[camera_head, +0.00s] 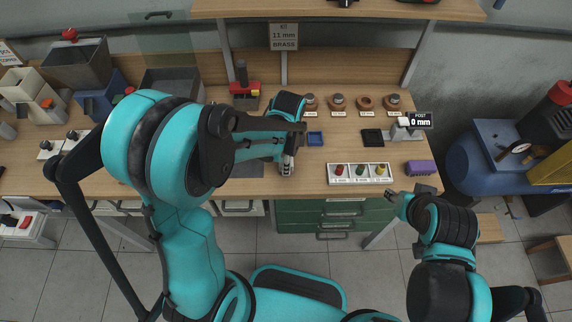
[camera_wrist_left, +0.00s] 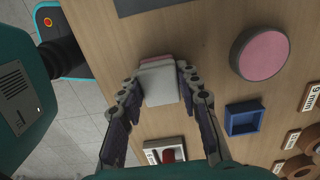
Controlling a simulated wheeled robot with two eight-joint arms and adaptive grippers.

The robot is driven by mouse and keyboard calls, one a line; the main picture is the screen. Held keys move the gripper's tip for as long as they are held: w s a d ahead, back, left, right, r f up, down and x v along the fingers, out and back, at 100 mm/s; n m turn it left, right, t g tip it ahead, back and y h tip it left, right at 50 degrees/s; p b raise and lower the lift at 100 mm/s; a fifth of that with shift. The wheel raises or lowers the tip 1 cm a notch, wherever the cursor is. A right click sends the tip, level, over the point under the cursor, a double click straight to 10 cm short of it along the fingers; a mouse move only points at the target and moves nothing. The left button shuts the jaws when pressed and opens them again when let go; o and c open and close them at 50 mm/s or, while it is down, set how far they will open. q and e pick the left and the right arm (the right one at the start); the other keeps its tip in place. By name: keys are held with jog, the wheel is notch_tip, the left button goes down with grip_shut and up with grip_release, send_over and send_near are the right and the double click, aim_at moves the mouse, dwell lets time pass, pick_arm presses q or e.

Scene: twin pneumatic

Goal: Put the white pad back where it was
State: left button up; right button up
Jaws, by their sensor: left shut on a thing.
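The white pad (camera_wrist_left: 160,84) is held between the two fingers of my left gripper (camera_wrist_left: 158,92), with a pinkish edge along its far side. In the head view my left gripper (camera_head: 287,168) is low over the workbench, near its front edge, and the pad is too small to make out there. I cannot tell whether the pad touches the bench. My right gripper (camera_head: 392,197) is at the bench's front right edge; its fingers are too small to read.
A blue square tray (camera_head: 314,138) lies behind and right of my left gripper. A round pink-topped piece (camera_wrist_left: 262,52) stands near the pad. A white holder with coloured plugs (camera_head: 359,173), a black square (camera_head: 372,136) and a purple block (camera_head: 420,167) are farther right.

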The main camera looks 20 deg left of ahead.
pick_arm(q)
jog(key=shift+f, duration=0.1)
jog(key=shift+f, duration=0.15)
jog(key=o, duration=1.1)
